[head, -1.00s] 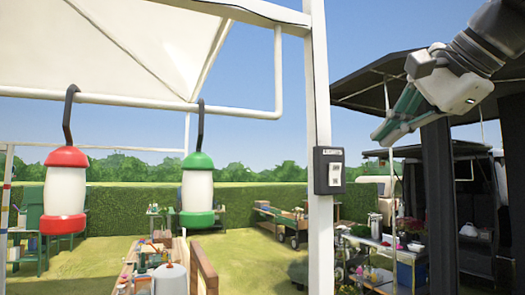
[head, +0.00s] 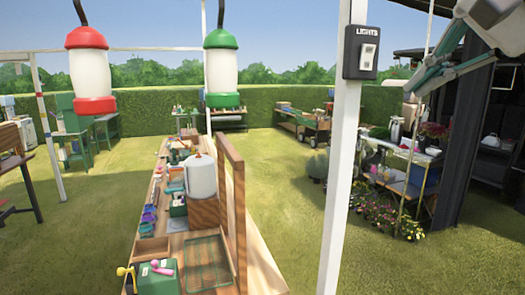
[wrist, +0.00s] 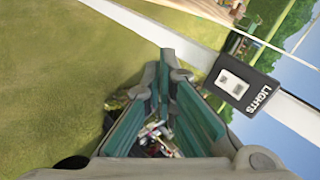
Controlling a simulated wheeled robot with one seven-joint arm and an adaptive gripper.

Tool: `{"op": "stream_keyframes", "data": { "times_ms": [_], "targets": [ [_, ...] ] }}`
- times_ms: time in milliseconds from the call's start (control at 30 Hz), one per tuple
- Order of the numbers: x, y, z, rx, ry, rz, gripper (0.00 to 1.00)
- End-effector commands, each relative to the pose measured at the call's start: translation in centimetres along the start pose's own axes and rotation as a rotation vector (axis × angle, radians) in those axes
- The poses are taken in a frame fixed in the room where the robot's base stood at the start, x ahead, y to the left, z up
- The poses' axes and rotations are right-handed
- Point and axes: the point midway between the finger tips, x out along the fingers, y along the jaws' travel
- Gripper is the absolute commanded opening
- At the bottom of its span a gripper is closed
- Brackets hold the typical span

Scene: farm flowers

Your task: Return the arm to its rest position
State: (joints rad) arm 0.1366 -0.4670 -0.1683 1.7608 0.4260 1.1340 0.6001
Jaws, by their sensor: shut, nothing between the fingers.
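My gripper (head: 418,84) shows at the upper right of the head view, up in the air and partly cut off by the top edge. It is empty, its fingers pointing down and to the left. In the wrist view its green-padded fingers (wrist: 166,62) are drawn together with nothing held. The black LIGHTS switch box (head: 361,52) is on the white post, left of my gripper. In the wrist view the switch box (wrist: 240,84) is right of the fingers, apart from them.
The white post (head: 342,165) stands left of my arm. A red lantern (head: 90,70) and a green lantern (head: 221,68) hang at the upper left. A long wooden workbench (head: 262,262) is below. A flower-laden metal table (head: 400,158) is at right. Grass between is open.

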Motion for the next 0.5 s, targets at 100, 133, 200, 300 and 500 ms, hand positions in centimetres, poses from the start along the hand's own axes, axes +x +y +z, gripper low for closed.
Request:
{"op": "stream_keyframes", "data": {
  "times_ms": [100, 133, 200, 300, 500],
  "targets": [
    [3.3, 5.6, 4.5, -0.233, -0.037, 0.112, 0.00],
    [4.0, 7.0, 5.4, -0.295, -0.046, 0.138, 0.00],
    [5.6, 10.4, 7.8, -0.445, -0.071, 0.199, 0.00],
    [7.3, 15.1, 10.6, -0.648, -0.110, 0.274, 0.00],
    [9.1, 21.5, 13.8, -0.931, -0.173, 0.367, 0.00]
  ]
}}
